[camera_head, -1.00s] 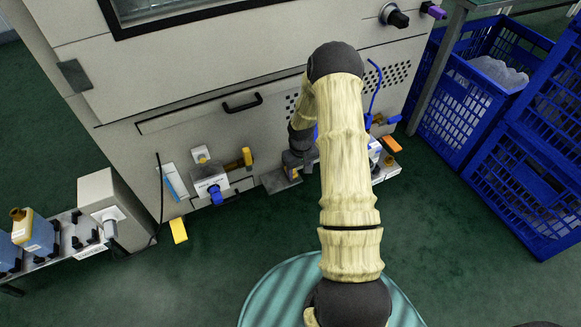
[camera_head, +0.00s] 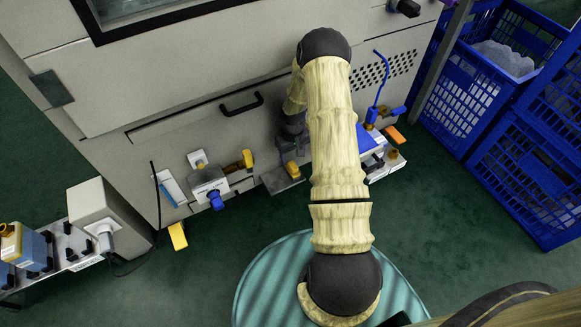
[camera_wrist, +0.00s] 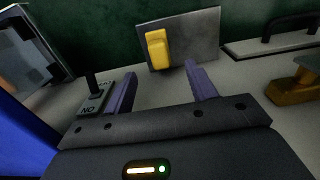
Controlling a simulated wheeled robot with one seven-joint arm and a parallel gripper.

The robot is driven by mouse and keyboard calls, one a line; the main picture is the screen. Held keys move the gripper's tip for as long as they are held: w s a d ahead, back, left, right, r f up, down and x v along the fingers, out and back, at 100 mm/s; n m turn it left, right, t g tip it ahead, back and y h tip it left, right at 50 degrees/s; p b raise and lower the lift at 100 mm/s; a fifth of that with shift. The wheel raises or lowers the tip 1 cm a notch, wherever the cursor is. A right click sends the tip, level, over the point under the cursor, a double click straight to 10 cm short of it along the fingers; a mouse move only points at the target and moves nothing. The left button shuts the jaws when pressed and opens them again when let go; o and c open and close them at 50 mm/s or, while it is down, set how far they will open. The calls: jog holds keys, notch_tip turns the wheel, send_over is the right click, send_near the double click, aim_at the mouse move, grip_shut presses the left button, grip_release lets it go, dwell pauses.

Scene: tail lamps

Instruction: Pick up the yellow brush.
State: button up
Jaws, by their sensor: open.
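A yellow block-like piece (camera_wrist: 157,50) stands against a flat grey plate (camera_wrist: 205,38) in the wrist view, just beyond my fingertips. It looks like the yellow piece (camera_head: 292,169) low on the machine front in the head view, beside my arm's end. I see no bristles, so I cannot tell surely that it is the brush. My gripper (camera_wrist: 160,78) is open and empty, its two purple fingers apart with the yellow piece ahead between them and not touched. In the head view the fingers are hidden behind my arm. Another yellow piece (camera_head: 177,237) hangs at the machine's lower left edge.
The grey machine (camera_head: 200,100) fills the back, with a handle (camera_head: 241,103) and several fittings along its lower edge. A yellow-handled fitting (camera_head: 246,158) is left of my arm. An orange piece (camera_head: 396,134) is to the right. Blue crates (camera_head: 530,160) stand far right. Green floor lies in front.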

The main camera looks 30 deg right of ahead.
aim_at(293, 165)
jog(key=shift+s+d+f, duration=0.1)
jog(key=shift+f+b, duration=0.6)
jog(key=shift+f, duration=0.45)
notch_tip(293, 165, down, 5)
jog(key=b, duration=0.3)
jog(key=shift+f+b, duration=0.15)
jog(key=shift+b, duration=0.15)
jog(key=c, duration=1.1)
jog(key=shift+o, duration=0.2)
